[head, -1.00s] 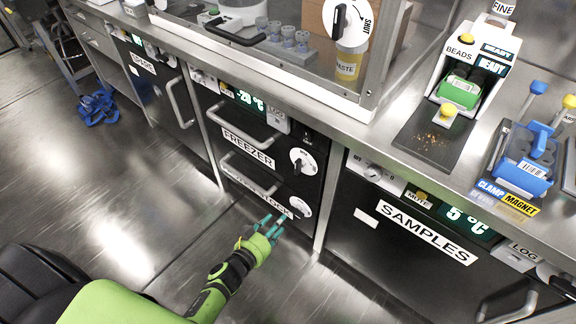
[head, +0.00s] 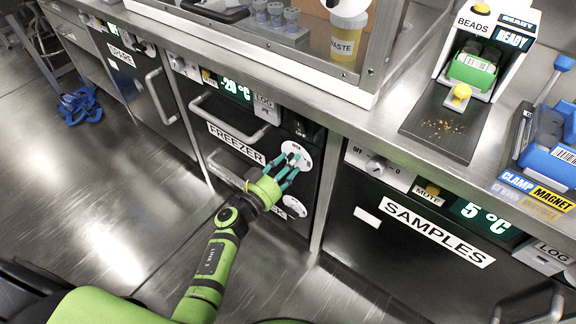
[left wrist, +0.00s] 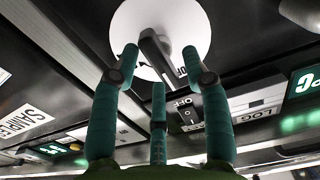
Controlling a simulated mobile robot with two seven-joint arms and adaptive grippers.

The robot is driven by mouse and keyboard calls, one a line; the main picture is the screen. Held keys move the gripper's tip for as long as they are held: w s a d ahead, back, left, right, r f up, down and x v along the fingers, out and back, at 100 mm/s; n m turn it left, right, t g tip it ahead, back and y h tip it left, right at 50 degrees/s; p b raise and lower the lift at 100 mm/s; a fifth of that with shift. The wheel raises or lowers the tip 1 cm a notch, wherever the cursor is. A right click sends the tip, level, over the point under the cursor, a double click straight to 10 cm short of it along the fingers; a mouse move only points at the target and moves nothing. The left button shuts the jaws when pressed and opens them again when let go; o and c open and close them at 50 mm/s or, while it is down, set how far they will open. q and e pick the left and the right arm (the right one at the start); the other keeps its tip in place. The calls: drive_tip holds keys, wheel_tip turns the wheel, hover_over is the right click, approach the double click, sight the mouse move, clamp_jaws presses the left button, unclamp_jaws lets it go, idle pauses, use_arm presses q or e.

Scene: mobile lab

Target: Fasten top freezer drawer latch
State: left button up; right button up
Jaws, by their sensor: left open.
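The freezer (head: 236,142) is a black two-drawer unit under the bench, with a bar handle on each drawer. The top drawer's latch is a white round dial (head: 298,152) with a dark knob, right of the FREEZER label. In the left wrist view the latch dial (left wrist: 198,22) is at the top and its dark knob (left wrist: 154,50) lies between my fingers. My left gripper (head: 286,170) is open, its teal fingertips at the dial; I cannot tell whether they touch the knob. A second white dial (head: 294,206) sits below on the lower drawer. My right gripper is not in view.
The SAMPLES unit (head: 400,230) stands to the right and the SPARE unit (head: 130,70) to the left. The steel bench edge (head: 330,112) overhangs the drawers. The floor (head: 110,210) in front is clear except for a blue object (head: 80,106) at the far left.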

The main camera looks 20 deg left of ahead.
use_arm(q)
clamp_jaws()
drive_tip(key=shift+m, duration=0.4)
drive_tip(key=shift+s+d+f+m+b, duration=0.1)
drive_tip(key=shift+f+m+b, duration=0.35)
drive_tip(key=shift+m, duration=2.45)
drive_tip(key=shift+w+d+f+m+b, duration=0.1)
drive_tip(key=shift+m+b, duration=0.7)
drive_tip(key=shift+m, duration=2.1)
drive_tip(key=shift+s+f+m+b, duration=0.15)
drive_tip(key=shift+m+b, duration=0.45)
drive_tip(key=shift+m, duration=2.3)
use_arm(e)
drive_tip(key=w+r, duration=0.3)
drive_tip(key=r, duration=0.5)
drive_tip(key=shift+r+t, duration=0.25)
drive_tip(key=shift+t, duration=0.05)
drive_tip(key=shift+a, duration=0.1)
